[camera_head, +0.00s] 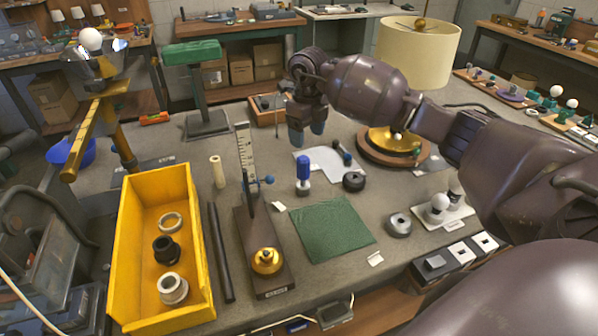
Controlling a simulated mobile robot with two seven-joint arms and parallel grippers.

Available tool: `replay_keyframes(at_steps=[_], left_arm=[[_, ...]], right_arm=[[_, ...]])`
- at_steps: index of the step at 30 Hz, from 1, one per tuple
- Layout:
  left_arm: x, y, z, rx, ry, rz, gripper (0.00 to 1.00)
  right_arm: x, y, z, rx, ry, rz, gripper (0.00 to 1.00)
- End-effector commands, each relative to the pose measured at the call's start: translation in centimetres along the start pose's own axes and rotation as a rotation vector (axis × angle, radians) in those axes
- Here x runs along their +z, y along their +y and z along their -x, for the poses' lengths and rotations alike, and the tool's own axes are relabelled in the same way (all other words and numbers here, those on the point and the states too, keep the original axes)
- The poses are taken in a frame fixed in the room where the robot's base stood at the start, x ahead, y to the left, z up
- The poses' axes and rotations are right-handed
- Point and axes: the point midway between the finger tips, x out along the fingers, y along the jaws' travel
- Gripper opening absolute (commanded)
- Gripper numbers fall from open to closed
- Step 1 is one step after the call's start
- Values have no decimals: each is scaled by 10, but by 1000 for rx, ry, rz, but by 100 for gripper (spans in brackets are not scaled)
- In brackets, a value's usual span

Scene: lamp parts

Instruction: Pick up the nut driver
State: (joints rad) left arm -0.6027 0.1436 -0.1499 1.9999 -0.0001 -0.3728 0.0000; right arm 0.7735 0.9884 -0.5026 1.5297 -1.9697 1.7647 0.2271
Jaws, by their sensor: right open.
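My right gripper (308,133) hangs with its blue fingertips pointing down above the back middle of the grey bench, open, with nothing seen between the fingers. I cannot tell for sure which item is the nut driver. A blue-handled upright piece (303,174) stands on the bench in front of the gripper, apart from it. Small pieces with dark and green ends (342,150) lie at the white sheet (318,163), just right of the gripper; they are too small to make out. My left gripper is not in view.
A yellow bin (127,240) with rings stands at the left. A ruler stand (245,165), black rod (221,250) and green mat (330,228) are in the middle. A lamp with a cream shade (417,52) stands behind my right arm.

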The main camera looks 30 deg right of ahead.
Motion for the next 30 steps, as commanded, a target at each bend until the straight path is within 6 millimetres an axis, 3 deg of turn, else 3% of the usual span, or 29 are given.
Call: replay_keyframes(at_steps=[30], left_arm=[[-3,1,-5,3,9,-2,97]], right_arm=[[-1,10,-107,4,5,-5,68]])
